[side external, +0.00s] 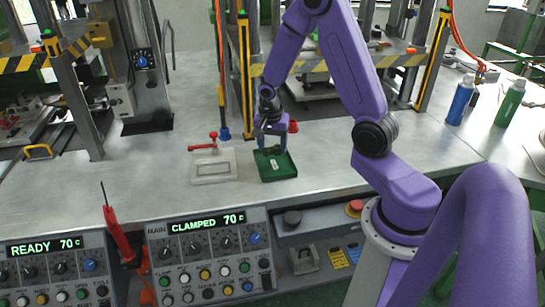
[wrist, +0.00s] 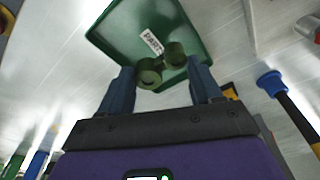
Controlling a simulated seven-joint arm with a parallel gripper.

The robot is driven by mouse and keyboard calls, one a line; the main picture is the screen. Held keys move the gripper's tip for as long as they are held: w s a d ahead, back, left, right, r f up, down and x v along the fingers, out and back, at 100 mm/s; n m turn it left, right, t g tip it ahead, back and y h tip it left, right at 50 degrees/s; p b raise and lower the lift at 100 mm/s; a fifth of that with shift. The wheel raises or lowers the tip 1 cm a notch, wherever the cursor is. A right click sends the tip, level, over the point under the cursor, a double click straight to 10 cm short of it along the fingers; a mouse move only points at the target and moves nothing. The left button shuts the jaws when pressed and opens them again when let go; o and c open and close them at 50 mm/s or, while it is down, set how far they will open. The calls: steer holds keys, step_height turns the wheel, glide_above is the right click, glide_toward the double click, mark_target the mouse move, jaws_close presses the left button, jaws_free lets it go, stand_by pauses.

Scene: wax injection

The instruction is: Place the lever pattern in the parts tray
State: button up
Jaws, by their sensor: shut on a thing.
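The parts tray (side external: 290,171) is a shallow dark green tray with a white label, on the metal bench. In the wrist view the tray (wrist: 112,28) lies beyond my fingertips, its label reading "PART…". The lever pattern (wrist: 151,72) is olive green with two round ends, between my fingers and overlapping the tray. My gripper (wrist: 161,74) is shut on the lever pattern. In the side view my gripper (side external: 272,138) points down at the tray's far edge. The lever pattern cannot be made out there. Whether it touches the tray floor, I cannot tell.
A pale rectangular fixture (side external: 213,167) with a red toggle clamp stands just left of the tray. Yellow-black press posts (side external: 246,75) rise behind. Blue (side external: 461,100) and green (side external: 510,103) bottles stand far right. Control panels line the front; the bench right of the tray is clear.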

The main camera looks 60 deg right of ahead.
mark_target(272, 151)
steer(key=shift+f, duration=2.05)
steer(key=shift+f, duration=0.1)
steer(key=o, duration=0.8)
steer(key=shift+o, duration=0.2)
step_height(272, 151, up, 10)
steer(key=a+r, duration=0.1)
steer(key=a, duration=0.1)
steer(key=s+a+r+n, duration=0.4)
steer(key=a+n, duration=0.4)
steer(key=a, duration=0.1)
steer(key=s+a+r+n+y, duration=0.1)
steer(key=s+a+n, duration=0.3)
steer(key=s+n, duration=0.5)
steer(key=s+a+r+n+y, duration=0.1)
steer(key=s+a+n, duration=0.4)
steer(key=s+n, duration=0.4)
steer(key=s, duration=0.2)
steer(key=shift+s+a+r+n, duration=0.3)
steer(key=shift+s+r+n, duration=0.1)
